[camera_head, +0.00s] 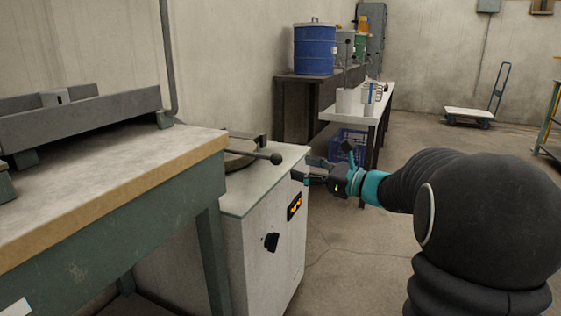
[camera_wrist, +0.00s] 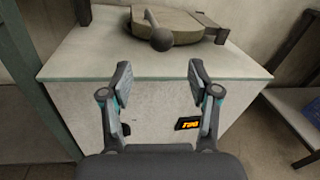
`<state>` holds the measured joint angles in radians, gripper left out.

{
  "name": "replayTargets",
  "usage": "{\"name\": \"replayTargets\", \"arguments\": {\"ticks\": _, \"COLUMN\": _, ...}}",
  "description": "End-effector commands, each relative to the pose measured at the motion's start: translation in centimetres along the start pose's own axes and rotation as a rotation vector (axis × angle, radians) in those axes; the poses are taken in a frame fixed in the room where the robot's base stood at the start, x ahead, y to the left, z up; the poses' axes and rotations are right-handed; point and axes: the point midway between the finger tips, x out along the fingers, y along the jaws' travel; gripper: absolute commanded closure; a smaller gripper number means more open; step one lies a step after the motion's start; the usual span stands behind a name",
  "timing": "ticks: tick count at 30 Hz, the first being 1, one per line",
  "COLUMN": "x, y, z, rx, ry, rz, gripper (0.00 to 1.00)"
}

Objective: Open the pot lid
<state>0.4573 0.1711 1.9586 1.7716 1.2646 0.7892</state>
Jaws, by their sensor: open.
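The pot lid (camera_wrist: 190,27) is a round, flat, brownish disc on top of a white cabinet, with a dark bar and a ball-ended handle (camera_wrist: 161,40) pointing toward me. The lid lies flat and looks closed. In the head view the handle (camera_head: 272,158) sticks out to the right over the cabinet top, and the lid (camera_head: 238,160) is partly hidden behind the workbench. My gripper (camera_head: 306,169) is at the right edge of the cabinet. In the wrist view my gripper (camera_wrist: 159,72) is open and empty, its fingers short of the ball and apart from it.
A green-legged workbench (camera_head: 110,185) stands close on the left. Behind are a blue drum (camera_head: 314,50) and a side table (camera_head: 377,105). The floor at right is open.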

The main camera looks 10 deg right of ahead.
Motion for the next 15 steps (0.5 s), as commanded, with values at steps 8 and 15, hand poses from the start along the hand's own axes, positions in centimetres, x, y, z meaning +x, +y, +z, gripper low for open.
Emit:
{"name": "replayTargets", "arguments": {"ticks": 8, "x": 5.3, "y": 0.0, "z": -0.1, "rx": -0.001, "ry": 0.001, "rz": 0.001, "gripper": 0.39}}
{"name": "replayTargets", "arguments": {"ticks": 15, "x": 8.4, "y": -0.1, "z": -0.1, "rx": -0.001, "ry": 0.002, "rz": -0.001, "gripper": 0.39}}
